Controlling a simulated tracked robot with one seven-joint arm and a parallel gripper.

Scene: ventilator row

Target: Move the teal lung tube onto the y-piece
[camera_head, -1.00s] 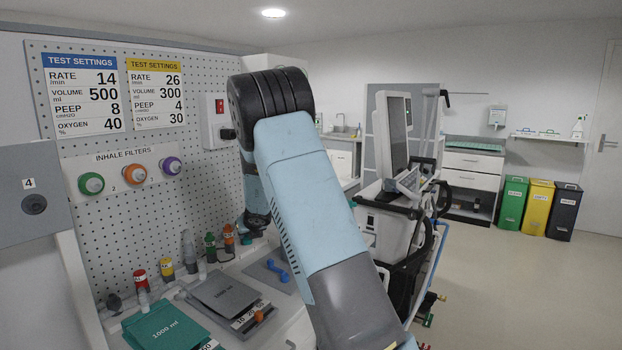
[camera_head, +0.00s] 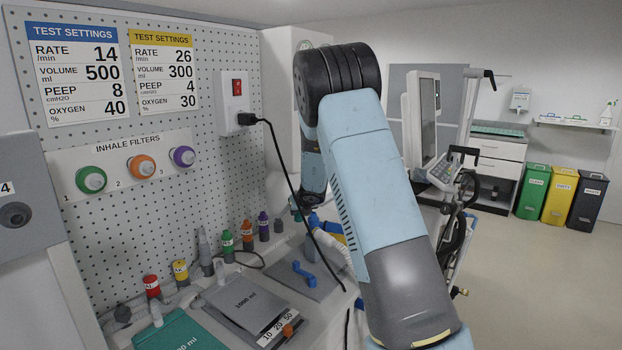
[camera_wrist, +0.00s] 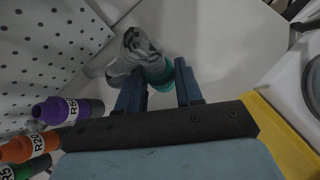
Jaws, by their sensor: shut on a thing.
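In the wrist view, my gripper (camera_wrist: 158,90) has its dark blue fingers closed around a teal tube end, the lung tube (camera_wrist: 158,72). A grey, striped, partly clear piece (camera_wrist: 138,45) lies against its upper left; I cannot tell whether they are joined. In the head view, a bit of teal (camera_head: 297,215) shows at the lower end of my arm, left of the ventilator. Most of the gripper is hidden there by my arm. A pale corrugated hose (camera_head: 335,252) with a blue part runs below it. I cannot clearly make out the y-piece.
A blue double-ended piece (camera_head: 303,272) lies on a grey mat. Coloured capped resistors, including purple (camera_wrist: 68,110) and orange (camera_wrist: 30,146), stand along the pegboard. Grey and teal test lungs (camera_head: 175,335) lie in front. A black power cable (camera_head: 290,180) hangs from the wall socket.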

